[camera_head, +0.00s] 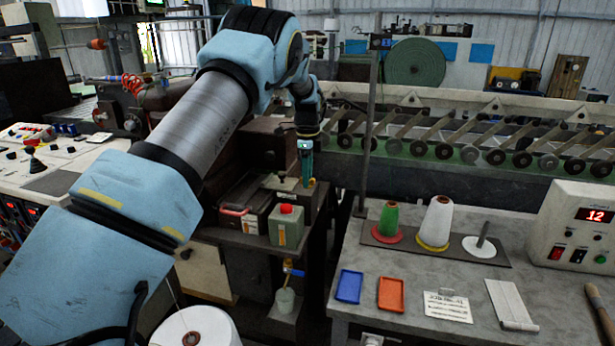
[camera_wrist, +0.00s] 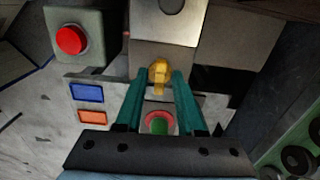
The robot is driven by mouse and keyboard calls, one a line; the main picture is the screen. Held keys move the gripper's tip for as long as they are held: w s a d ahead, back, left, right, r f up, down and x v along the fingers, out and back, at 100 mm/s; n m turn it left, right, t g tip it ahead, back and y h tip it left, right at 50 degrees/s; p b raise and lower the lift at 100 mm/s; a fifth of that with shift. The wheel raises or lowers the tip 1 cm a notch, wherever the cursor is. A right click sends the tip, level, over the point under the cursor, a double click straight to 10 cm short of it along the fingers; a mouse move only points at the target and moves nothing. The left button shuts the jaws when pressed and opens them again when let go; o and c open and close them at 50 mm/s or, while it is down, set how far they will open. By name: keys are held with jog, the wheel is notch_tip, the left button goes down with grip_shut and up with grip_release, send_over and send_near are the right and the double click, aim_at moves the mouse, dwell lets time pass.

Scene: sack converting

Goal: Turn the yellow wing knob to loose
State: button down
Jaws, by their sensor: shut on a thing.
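The yellow wing knob (camera_wrist: 160,73) shows in the wrist view, mounted on a grey metal block (camera_wrist: 163,58). My gripper (camera_wrist: 161,76) has its two teal fingers on either side of the knob and is shut on it. A short wing of the knob points down the picture between the fingers. In the head view my gripper (camera_head: 306,180) points down over the dark machine bench, and I cannot make out the knob there. The wrist view does not show clearly whether the knob is tight or loose.
A red-capped container (camera_head: 287,226) stands close to my gripper, beside a dark toolbox (camera_head: 245,212). To the right, a grey table (camera_head: 350,322) holds blue and orange trays, thread cones and a control box (camera_head: 571,228). A thin upright post (camera_head: 367,130) stands right of my gripper.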

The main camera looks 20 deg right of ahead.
jog(key=n+b, duration=0.1)
jog(key=n, duration=0.7)
jog(key=shift+n+b, duration=0.35)
jog(key=shift+n, duration=0.05)
jog(key=n, duration=0.4)
jog(key=shift+r, duration=0.1)
jog(key=shift+n, duration=2.3)
jog(key=c, duration=0.9)
grip_release()
jog(key=shift+o, duration=0.2)
